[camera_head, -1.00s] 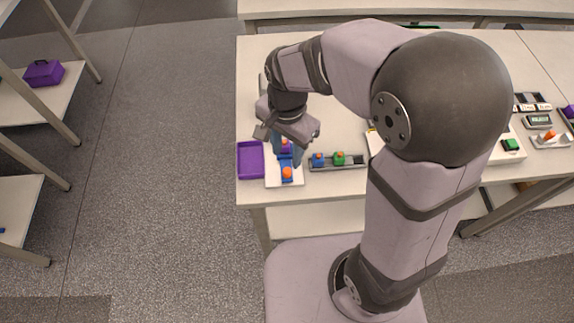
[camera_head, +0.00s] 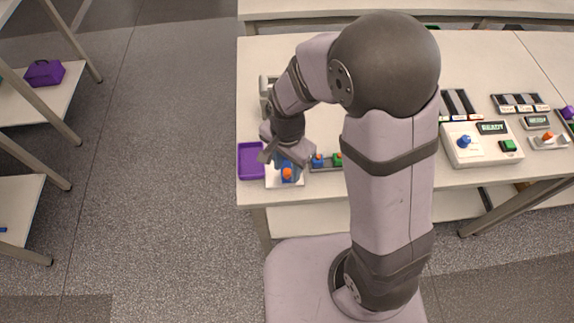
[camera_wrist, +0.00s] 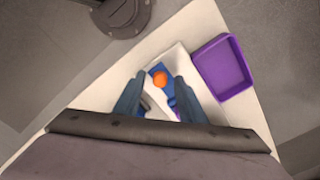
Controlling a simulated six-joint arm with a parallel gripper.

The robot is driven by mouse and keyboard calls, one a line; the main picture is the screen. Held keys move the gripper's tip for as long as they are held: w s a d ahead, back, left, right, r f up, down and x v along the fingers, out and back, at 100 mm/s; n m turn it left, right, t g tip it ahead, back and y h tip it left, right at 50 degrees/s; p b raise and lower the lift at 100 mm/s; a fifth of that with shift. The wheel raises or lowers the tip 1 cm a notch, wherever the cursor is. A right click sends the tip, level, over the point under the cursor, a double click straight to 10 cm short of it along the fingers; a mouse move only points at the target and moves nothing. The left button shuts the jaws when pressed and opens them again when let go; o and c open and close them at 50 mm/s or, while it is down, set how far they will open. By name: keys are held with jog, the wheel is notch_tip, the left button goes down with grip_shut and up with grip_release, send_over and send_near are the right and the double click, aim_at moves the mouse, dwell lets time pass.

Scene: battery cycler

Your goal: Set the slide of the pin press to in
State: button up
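The pin press is a white base (camera_head: 271,182) at the table's front left edge, with a blue slide and an orange knob (camera_head: 287,174). My gripper (camera_head: 288,166) is over the press. In the wrist view my gripper (camera_wrist: 160,77) is open, with one blue-grey finger on each side of the knob. I cannot tell whether either finger touches it.
A purple tray (camera_head: 250,161) stands just left of the press. A rack with a blue and a green piece (camera_head: 318,160) is at its right, partly hidden by my arm. A white device (camera_head: 482,150) with a READY display stands farther right.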

grip_shut()
jog(key=w, duration=1.3)
jog(key=shift+w+p, duration=0.2)
jog(key=shift+p, duration=0.2)
jog(key=shift+w, duration=0.1)
grip_release()
jog(key=shift+r, duration=0.1)
